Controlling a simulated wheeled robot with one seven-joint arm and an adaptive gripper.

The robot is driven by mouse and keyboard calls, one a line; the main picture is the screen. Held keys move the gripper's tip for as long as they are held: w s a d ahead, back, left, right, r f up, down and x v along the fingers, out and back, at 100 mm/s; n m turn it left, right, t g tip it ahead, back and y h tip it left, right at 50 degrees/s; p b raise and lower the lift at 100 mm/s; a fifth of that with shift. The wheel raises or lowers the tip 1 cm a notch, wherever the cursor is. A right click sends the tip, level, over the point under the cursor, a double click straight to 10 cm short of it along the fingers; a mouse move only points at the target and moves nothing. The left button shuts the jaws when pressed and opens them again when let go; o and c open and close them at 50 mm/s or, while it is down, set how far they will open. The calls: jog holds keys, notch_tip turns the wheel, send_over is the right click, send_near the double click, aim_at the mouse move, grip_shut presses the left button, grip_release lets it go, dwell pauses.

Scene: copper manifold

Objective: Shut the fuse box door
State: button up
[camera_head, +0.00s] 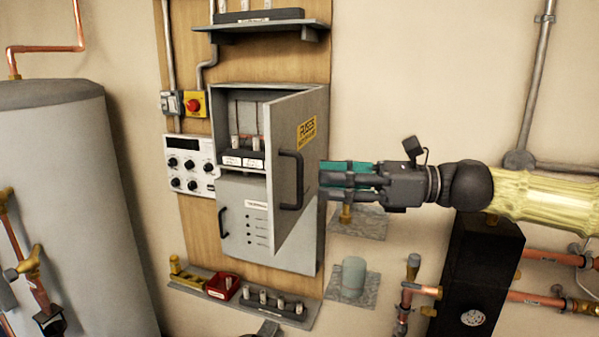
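The grey fuse box (232,97) is mounted on a wooden backboard. Its door (308,170), with a yellow FUSES label and a black handle (290,180), stands partly open. The door appears hinged on the right, with its free edge swung out toward me. Fuses and wires show inside the upper part of the box. My gripper (324,181) is at the right of the door, beside its outer face, with its teal-padded fingers pointing left. Whether the fingertips touch the door is unclear. Nothing is visibly held, and the finger gap is hard to judge.
A shelf (262,24) is above the box. A lower shelf (190,287) holds a red part and several fuses. A dial panel (188,165) is left of the box, beside a large grey tank (70,200). A black unit (478,275) and copper pipes stand below my arm.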

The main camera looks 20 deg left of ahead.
aim_at(300, 201)
jog(key=shift+s+a+p, duration=0.2)
jog(key=shift+a+p, duration=0.1)
jog(key=shift+a, duration=0.65)
jog(key=shift+s+a+p, duration=0.2)
jog(key=shift+a+p, duration=0.05)
jog(key=shift+a, duration=0.75)
jog(key=shift+s+a+p, duration=0.2)
jog(key=shift+a+p, duration=0.1)
jog(key=shift+a, duration=0.65)
jog(key=shift+c, duration=0.5)
grip_shut()
